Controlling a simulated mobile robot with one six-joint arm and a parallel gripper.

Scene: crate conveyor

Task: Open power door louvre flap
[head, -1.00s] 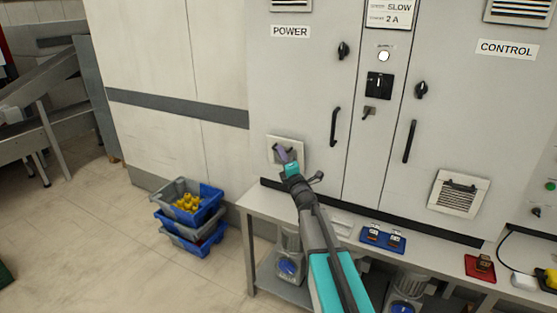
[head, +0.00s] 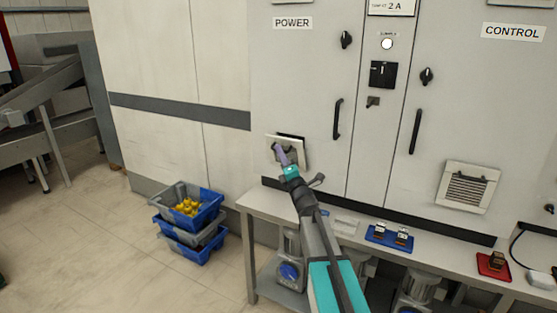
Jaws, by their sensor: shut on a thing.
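The louvre flap (head: 298,157) is a small pale square panel low on the power door (head: 296,85), at the door's lower left. A dark gap shows along its top and upper right edge, so it stands tilted away from the door. My gripper (head: 279,149) is at the flap's left part and is shut on it. The fingers and my wrist cover part of the flap, so the exact grip point is hidden.
A bench (head: 346,225) runs below the doors, with a blue tray (head: 380,240) and a red tray (head: 489,267) on it. Stacked crates (head: 200,221) stand on the floor at left. The control door's louvre (head: 469,186) is at right.

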